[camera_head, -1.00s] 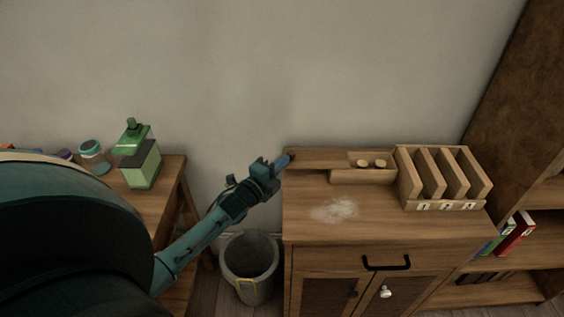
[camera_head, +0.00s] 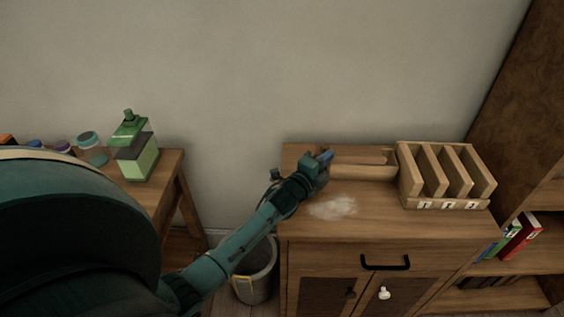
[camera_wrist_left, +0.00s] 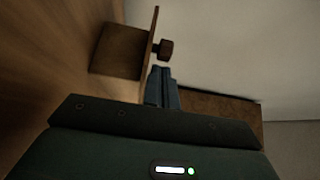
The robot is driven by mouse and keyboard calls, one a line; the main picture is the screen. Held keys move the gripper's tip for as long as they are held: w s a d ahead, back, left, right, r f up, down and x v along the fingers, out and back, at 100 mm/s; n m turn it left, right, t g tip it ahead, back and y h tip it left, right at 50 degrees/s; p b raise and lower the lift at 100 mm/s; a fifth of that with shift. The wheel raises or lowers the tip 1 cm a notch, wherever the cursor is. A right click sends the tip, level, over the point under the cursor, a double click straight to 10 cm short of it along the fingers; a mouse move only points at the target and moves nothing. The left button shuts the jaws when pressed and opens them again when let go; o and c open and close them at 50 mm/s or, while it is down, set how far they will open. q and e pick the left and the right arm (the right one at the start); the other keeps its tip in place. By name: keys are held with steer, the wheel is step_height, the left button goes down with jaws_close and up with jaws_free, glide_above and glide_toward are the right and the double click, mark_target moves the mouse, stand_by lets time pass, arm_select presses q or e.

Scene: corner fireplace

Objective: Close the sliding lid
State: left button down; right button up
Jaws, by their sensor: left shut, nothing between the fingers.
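The small wooden box (camera_head: 363,173) stands on the cabinet top against the left side of the slotted rack. Its wooden sliding lid (camera_head: 362,155) lies along the top of the box, and the round pieces inside are hidden. My left gripper (camera_head: 328,155) is shut and empty at the left end of the lid. In the left wrist view, its blue fingers (camera_wrist_left: 162,86) are together just below a small dark knob (camera_wrist_left: 166,49) beside a wooden plate. I cannot tell whether they touch it. My right gripper is not in view.
The slotted wooden rack (camera_head: 445,174) borders the box on the right. A pale powdery patch (camera_head: 332,207) lies on the cabinet top (camera_head: 410,225). A green bottle (camera_head: 136,147) stands on the side table. A bin (camera_head: 254,278) is on the floor behind my arm.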

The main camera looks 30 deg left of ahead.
arm_select(q)
steer(key=shift+w+d+f, duration=0.1)
steer(key=shift+w+d, duration=0.35)
steer(key=shift+d, duration=0.2)
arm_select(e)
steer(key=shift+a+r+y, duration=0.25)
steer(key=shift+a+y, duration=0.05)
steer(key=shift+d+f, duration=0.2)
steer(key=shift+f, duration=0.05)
arm_select(q)
steer(key=shift+s+a, duration=0.1)
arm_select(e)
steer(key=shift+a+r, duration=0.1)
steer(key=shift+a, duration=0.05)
